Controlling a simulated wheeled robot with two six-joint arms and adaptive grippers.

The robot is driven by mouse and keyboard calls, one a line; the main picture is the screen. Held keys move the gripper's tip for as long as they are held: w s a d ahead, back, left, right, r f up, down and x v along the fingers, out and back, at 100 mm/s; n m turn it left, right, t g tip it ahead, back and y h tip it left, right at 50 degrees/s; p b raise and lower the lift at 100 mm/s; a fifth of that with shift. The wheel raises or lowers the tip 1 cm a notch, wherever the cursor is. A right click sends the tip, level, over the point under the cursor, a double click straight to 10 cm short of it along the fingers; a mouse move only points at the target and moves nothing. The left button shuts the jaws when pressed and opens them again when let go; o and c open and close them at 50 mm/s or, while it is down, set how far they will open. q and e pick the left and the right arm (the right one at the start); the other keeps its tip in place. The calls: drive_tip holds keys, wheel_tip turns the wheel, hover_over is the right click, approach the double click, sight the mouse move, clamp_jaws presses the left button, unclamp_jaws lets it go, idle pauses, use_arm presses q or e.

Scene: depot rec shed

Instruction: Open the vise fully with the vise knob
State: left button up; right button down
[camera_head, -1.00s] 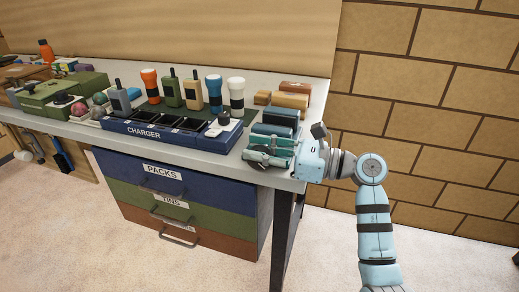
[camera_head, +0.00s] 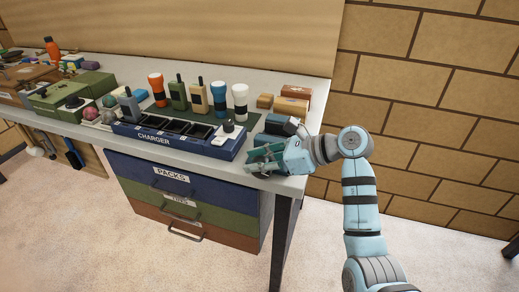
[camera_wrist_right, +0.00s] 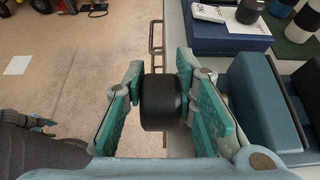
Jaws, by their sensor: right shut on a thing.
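The vise is a blue block-like body at the front right corner of the bench, seen in the head view (camera_head: 280,124) and at the right of the right wrist view (camera_wrist_right: 265,105). Its knob is a black cylinder (camera_wrist_right: 160,102) at the vise's front side. My right gripper (camera_head: 262,158) is at the bench's front edge. In the right wrist view its teal fingers (camera_wrist_right: 160,95) stand on both sides of the knob and grip it. The knob is hidden behind the gripper in the head view. A small dark part at the wrist view's left edge may be my left gripper; its fingers are unclear.
A blue charger (camera_head: 180,138) stands left of the vise, with radios and torches behind it. Wooden blocks (camera_head: 291,100) lie behind the vise. Drawers with handles (camera_head: 185,185) are below the bench top (camera_head: 292,186). The floor in front is clear.

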drive_tip(key=shift+a+h+p, duration=0.15)
drive_tip(key=shift+h+p, duration=0.5)
drive_tip(key=shift+h, duration=0.15)
drive_tip(key=c, duration=1.3)
unclamp_jaws()
drive_tip(key=v, duration=1.2)
drive_tip(key=shift+w, duration=0.2)
